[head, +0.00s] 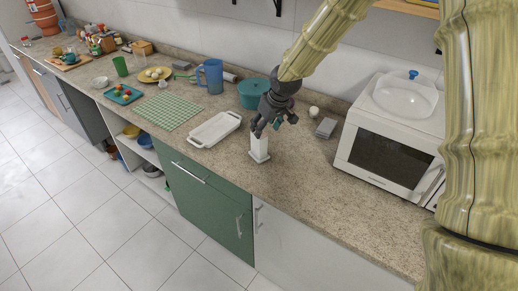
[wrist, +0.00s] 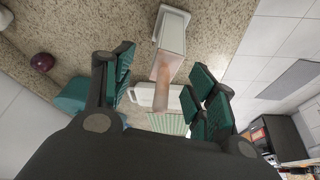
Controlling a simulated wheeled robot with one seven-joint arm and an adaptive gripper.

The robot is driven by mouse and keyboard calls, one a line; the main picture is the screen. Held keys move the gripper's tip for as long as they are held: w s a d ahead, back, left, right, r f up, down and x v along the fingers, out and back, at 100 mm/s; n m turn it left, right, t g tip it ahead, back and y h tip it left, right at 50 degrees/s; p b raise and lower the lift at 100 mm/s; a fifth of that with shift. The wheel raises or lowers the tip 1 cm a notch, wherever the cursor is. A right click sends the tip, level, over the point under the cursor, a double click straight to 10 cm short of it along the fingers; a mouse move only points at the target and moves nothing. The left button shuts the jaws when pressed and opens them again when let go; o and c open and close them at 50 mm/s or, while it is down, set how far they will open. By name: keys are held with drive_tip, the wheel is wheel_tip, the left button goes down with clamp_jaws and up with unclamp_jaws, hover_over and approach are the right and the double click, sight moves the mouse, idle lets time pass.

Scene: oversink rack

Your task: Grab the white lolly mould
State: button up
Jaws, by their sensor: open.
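The white lolly mould (head: 258,148) stands upright on the counter, a tall pale block on a wider base. In the wrist view the mould (wrist: 172,42) shows ahead of and partly between the fingers. My gripper (head: 268,125) is just above the mould's top in the head view, pointing down. In the wrist view my gripper (wrist: 165,85) is open, with dark green finger pads on either side and clear space between them. I see no grip on the mould; whether a pad touches it I cannot tell.
A white tray (head: 214,130) lies left of the mould, and a teal pot (head: 252,92) stands behind. A blue jug (head: 211,75) and checked cloth (head: 168,111) are farther left. Counter in front right is clear.

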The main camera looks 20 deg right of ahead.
sight(259, 145)
drive_tip(key=shift+a+p+x, duration=0.25)
drive_tip(key=shift+p+x, duration=0.35)
drive_tip(key=shift+x, duration=0.45)
drive_tip(key=shift+a+p+x, duration=0.25)
drive_tip(key=shift+p+x, duration=0.3)
drive_tip(key=shift+x, duration=0.55)
drive_tip(key=shift+w+f, duration=0.35)
drive_tip(key=shift+f, duration=0.3)
drive_tip(key=shift+a, duration=0.1)
clamp_jaws()
